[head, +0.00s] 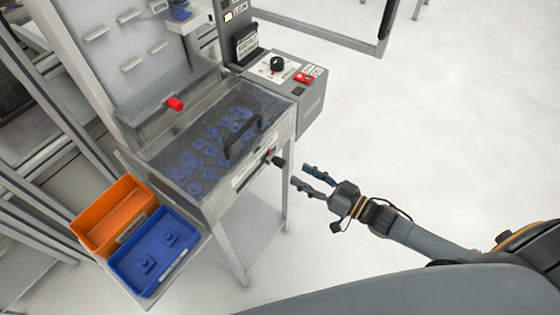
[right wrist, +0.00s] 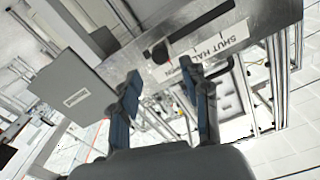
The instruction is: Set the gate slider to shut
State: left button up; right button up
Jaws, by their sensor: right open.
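The gate slider's black knob (head: 278,161) sticks out of the front of the metal hopper, by the right end of a white label strip (head: 246,170). My left gripper is not in view.
The hopper (head: 185,140) holds several blue parts under a clear cover with a black handle (head: 243,137). A control box with a red switch (head: 304,77) adjoins it. An orange bin (head: 101,203) and a blue bin (head: 125,267) stand lower left. Floor at right is clear.

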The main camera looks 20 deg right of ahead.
aim_at(284, 165)
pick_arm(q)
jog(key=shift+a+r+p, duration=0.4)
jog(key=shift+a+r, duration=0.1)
pick_arm(e)
jog(key=x, duration=0.8)
jog(key=shift+a, duration=0.1)
jog(key=shift+c, duration=0.2)
